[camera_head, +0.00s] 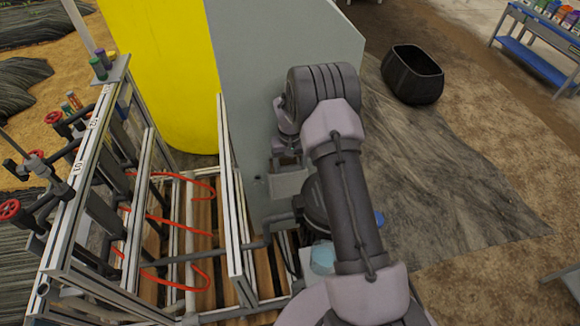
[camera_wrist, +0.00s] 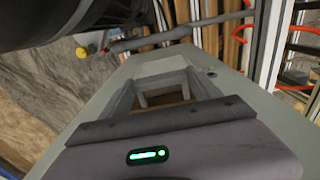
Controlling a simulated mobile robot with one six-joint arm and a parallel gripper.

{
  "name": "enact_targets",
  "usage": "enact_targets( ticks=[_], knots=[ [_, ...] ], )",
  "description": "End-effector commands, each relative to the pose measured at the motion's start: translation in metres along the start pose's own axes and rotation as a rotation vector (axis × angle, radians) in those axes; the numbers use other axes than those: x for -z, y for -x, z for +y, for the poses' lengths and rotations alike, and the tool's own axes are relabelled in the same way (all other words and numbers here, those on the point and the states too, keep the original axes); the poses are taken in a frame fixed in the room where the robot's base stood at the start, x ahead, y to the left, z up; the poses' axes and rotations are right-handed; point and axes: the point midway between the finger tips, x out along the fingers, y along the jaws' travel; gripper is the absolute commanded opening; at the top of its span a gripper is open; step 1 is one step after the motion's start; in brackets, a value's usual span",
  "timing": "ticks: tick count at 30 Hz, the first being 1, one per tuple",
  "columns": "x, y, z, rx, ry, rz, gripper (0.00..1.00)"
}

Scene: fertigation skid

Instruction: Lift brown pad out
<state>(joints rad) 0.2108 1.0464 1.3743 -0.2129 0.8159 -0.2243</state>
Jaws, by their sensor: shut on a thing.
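My gripper (camera_wrist: 162,88) is in front of a grey panel (camera_head: 270,60). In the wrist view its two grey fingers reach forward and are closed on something. A small brown patch (camera_wrist: 168,98) shows between the fingers and looks like the brown pad, mostly hidden by my gripper. In the head view my gripper (camera_head: 288,182) is beside the lower part of the grey panel, partly covered by my arm. The pad cannot be made out there, and I cannot tell how far it stands out of its seat.
A metal frame (camera_head: 232,200) with red hoses (camera_head: 185,230) and grey pipes stands left of my gripper, close to it. A yellow tank (camera_head: 160,70) is behind. A black bin (camera_head: 412,75) stands on the ground at the right, with open floor around it.

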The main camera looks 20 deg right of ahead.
Motion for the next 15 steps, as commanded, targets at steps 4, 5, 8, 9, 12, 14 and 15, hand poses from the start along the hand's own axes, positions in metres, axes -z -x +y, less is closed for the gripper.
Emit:
enact_targets(
  ticks=[4, 5, 8, 9, 12, 14, 15],
  knots=[
    [0.0, 0.015, 0.0, 0.0, 0.0, 0.0, 0.0],
    [0.0, 0.018, 0.0, 0.0, 0.0, 0.0, 0.0],
    [0.001, 0.026, 0.0, 0.0, 0.0, 0.0, 0.0],
    [0.001, 0.03, 0.0, 0.0, 0.0, 0.001, 0.0],
    [0.001, 0.038, 0.0, 0.0, 0.0, 0.001, 0.0],
    [0.001, 0.043, 0.0, 0.0, 0.0, 0.001, 0.0],
    [0.001, 0.046, 0.0, 0.0, 0.0, 0.001, 0.0]
  ],
)
